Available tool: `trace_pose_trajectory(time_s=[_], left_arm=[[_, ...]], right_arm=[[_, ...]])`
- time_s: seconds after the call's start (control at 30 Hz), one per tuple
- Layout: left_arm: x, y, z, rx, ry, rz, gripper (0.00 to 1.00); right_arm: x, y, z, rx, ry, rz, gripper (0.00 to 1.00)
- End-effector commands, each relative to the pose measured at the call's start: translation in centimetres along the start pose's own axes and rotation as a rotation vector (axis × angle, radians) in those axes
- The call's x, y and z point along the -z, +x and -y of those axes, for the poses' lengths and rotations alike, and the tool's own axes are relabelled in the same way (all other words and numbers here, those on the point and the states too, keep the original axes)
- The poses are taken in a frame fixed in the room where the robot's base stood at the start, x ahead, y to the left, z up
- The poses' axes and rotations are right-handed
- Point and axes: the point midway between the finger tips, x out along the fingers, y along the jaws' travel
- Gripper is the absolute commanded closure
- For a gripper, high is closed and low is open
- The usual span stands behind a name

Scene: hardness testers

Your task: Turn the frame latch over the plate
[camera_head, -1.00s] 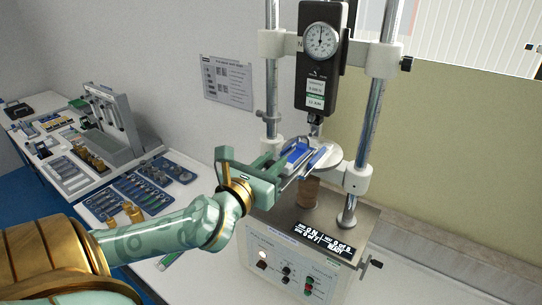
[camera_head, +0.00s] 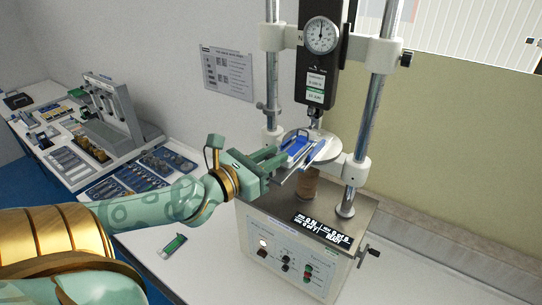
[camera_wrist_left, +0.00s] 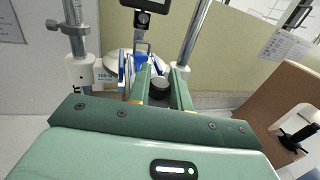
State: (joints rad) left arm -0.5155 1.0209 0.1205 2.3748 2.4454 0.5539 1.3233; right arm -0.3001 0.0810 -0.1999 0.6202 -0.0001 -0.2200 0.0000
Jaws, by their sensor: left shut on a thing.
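The round metal plate (camera_head: 329,148) sits under the gauge on the test stand. A blue and silver frame (camera_head: 297,146) lies over its left part; the plate's edge also shows in the left wrist view (camera_wrist_left: 110,62). My left gripper (camera_head: 280,163) reaches in from the left at the frame's near side. In the left wrist view, its two green fingers (camera_wrist_left: 163,88) stand on either side of a dark round knob (camera_wrist_left: 159,82), which seems to be the frame latch. The fingers hide much of the latch. My right gripper is not in view.
The black gauge (camera_head: 320,60) hangs above the plate between two steel columns (camera_head: 368,110). The stand's base has a control panel (camera_head: 286,262) and a side crank (camera_head: 370,254). A small green-screened device (camera_head: 174,245) lies on the table. A side bench (camera_head: 60,135) holds tools at left.

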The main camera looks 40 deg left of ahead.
Motion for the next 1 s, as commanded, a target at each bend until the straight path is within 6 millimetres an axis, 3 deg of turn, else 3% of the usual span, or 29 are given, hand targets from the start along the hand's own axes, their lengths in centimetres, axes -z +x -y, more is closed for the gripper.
trace_pose_trajectory(time_s=[0.07,0.1,0.13,0.17,0.57,0.87,1.0], left_arm=[[0.1,0.0,0.1,0.001,-0.001,-0.003,1.00],[0.1,0.0,0.1,0.001,-0.001,-0.003,0.68],[0.1,0.0,0.1,0.001,-0.001,-0.003,0.60],[0.1,0.0,0.0,0.001,-0.001,-0.003,0.58],[0.2,-0.7,0.1,0.000,-0.003,-0.003,0.58],[0.3,-5.7,0.0,-0.004,-0.002,-0.008,0.58],[-0.4,-8.7,-0.1,-0.009,-0.004,-0.006,0.58]], right_arm=[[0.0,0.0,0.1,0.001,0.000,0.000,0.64],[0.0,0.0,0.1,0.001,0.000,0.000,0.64],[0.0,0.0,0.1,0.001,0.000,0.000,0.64],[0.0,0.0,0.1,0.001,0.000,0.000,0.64],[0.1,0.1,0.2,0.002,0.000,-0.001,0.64],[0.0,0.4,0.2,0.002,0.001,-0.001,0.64],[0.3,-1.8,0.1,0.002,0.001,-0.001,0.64]])
